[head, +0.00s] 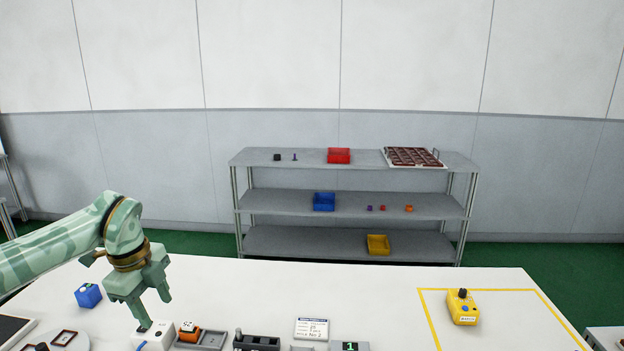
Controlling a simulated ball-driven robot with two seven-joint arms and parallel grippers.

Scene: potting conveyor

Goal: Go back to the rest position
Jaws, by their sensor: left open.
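My left gripper (150,308) is at the left of the head view, at the end of a green marbled arm that comes in from the left edge. Its fingers point down and are apart, with nothing seen between them. It hangs above a white box with a dark knob (154,336) near the front edge of the white table (330,285). I cannot tell whether the fingertips touch the box. My right gripper is not in view.
A blue cube (88,295) lies left of the gripper. An orange block (189,332) sits in a grey holder to its right. A yellow device (462,307) stands inside a yellow taped outline. A grey shelf (285,202) with bins stands behind. The table's middle is clear.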

